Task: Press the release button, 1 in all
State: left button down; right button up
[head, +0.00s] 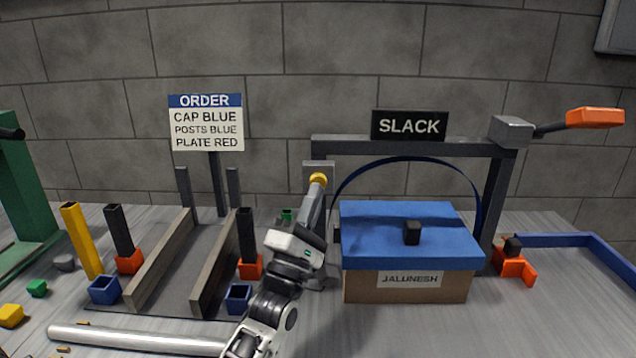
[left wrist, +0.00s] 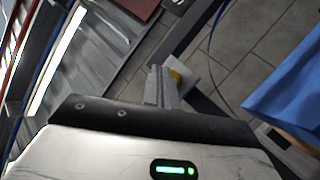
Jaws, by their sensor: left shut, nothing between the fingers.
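The yellow round release button (head: 318,179) sits on a grey plate (head: 318,165) at the left upright of the frame with the SLACK sign. My left gripper (head: 317,191) is shut and empty, its tips pointing up at the button and overlapping its lower edge. In the left wrist view the button (left wrist: 176,76) shows partly behind the shut fingers (left wrist: 160,82). I cannot tell whether the tips touch it. My right gripper is in neither view.
A box with a blue lid (head: 405,220) stands right of my left gripper, under the frame's crossbar (head: 345,145). A blue band (head: 345,178) arches behind it. Dark rails (head: 163,258), coloured posts and an ORDER sign (head: 206,130) stand left. A pale rod (head: 140,338) lies in front.

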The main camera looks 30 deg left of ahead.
pick_arm(q)
jog(key=s+d, duration=0.1)
jog(key=s+p, duration=0.1)
jog(key=s+d, duration=0.1)
jog(key=s, duration=0.1)
jog(key=shift+d+p, duration=0.3)
dwell(0.7)
